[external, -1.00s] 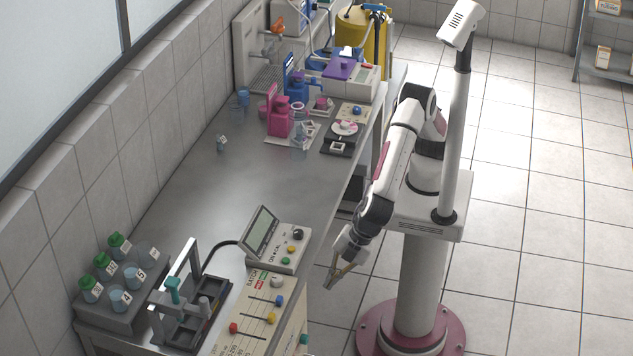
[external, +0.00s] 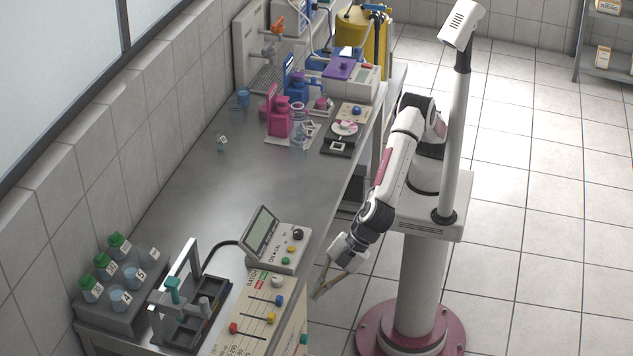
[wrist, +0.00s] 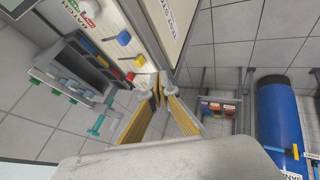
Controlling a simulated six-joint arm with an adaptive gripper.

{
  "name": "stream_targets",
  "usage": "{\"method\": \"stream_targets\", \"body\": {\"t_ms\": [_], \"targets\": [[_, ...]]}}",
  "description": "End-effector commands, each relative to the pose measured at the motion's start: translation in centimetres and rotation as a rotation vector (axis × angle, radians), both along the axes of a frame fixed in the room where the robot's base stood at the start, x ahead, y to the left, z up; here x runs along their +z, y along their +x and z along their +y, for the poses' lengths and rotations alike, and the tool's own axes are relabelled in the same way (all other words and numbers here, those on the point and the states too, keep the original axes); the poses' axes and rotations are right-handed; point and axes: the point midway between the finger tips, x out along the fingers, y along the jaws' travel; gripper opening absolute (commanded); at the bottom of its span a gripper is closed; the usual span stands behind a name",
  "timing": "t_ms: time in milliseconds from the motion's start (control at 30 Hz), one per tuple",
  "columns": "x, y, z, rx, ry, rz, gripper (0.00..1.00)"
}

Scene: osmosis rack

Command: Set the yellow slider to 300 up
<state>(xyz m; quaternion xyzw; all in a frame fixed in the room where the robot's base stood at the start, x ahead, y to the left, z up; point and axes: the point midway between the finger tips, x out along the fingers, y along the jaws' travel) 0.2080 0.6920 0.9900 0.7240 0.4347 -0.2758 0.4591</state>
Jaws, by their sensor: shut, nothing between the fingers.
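The yellow slider (external: 271,319) is a small knob on the pale batch panel (external: 258,343) at the front of the bench. It sits between the blue slider (external: 279,301) and the red slider (external: 234,328). In the wrist view the yellow slider (wrist: 139,61) is up and left of my fingertips, with the blue slider (wrist: 124,38) and red slider (wrist: 130,76) near it. My gripper (external: 318,294) is shut and empty, to the right of the panel and apart from the slider. Its fingers (wrist: 160,94) point toward the panel's edge. The scale marks are too small to read.
A control box with a tilted screen (external: 262,230) stands behind the panel. A grey rack (external: 185,315) and a tray of green-capped bottles and cups (external: 135,316) lie to the left. The middle of the bench (external: 215,190) is clear. A blue barrel (wrist: 279,110) shows in the wrist view.

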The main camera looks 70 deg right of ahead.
Motion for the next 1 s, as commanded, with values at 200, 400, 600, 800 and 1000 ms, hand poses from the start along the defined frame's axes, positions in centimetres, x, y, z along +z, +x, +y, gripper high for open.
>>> {"method": "stream_targets", "body": {"t_ms": [200, 400, 600, 800, 1000], "targets": [[-0.8, 0.5, 0.3, 0.000, -0.002, 0.000, 0.00], [-2.3, 1.4, 1.0, -0.001, -0.002, 0.000, 0.00], [-4.1, 2.4, 1.9, -0.001, -0.002, 0.000, 0.00], [-6.0, 3.5, 2.7, -0.001, -0.002, 0.000, 0.00], [-7.7, 4.5, 3.5, 0.000, -0.002, 0.000, 0.00]]}}
